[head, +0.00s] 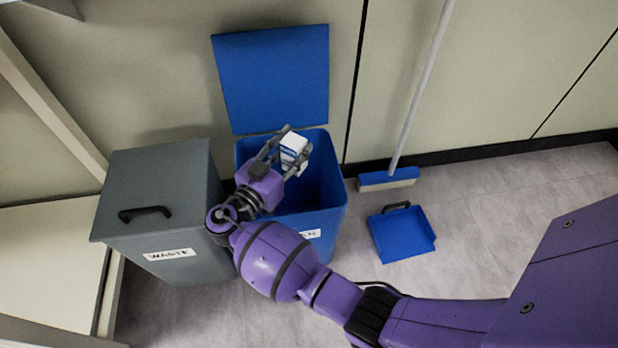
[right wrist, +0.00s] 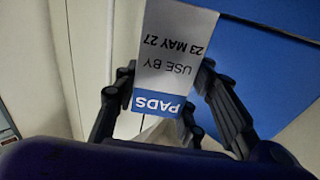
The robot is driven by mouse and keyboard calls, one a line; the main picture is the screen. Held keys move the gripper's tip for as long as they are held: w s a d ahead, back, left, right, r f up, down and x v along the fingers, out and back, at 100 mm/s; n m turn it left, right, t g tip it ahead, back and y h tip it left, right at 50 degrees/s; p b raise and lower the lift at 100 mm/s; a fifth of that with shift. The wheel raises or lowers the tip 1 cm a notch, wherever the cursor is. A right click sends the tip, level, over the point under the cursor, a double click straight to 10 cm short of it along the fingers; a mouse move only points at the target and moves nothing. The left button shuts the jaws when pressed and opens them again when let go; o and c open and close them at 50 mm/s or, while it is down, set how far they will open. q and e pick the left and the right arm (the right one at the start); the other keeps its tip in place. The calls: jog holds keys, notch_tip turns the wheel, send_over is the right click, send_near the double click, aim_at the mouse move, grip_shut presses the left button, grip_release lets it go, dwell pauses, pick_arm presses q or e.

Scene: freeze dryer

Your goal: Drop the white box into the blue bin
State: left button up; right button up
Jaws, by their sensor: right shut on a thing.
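The white box (head: 293,148) has a blue band and is held above the opening of the blue bin (head: 325,200). In the right wrist view the box (right wrist: 172,55) shows the print "PADS" and "USE BY 23 MAY 27". My right gripper (head: 284,152) is shut on the box, with fingers on both sides of it. The blue bin's lid (head: 272,78) stands open against the wall. The bin's inside shows partly; my gripper and arm hide its left part and some of its front label. My left gripper is not in view.
A grey bin (head: 160,215) labelled "WASTE", with its lid closed, stands just left of the blue bin. A broom (head: 388,179) leans on the wall to the right, and a blue dustpan (head: 402,235) lies on the floor. Open floor (head: 500,220) lies farther right.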

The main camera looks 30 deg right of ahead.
jog(key=shift+w+r, duration=0.15)
jog(key=shift+r, duration=0.05)
jog(key=o, duration=1.1)
jog(key=shift+o, duration=0.2)
notch_tip(320, 180, up, 10)
jog(key=shift+r, duration=0.1)
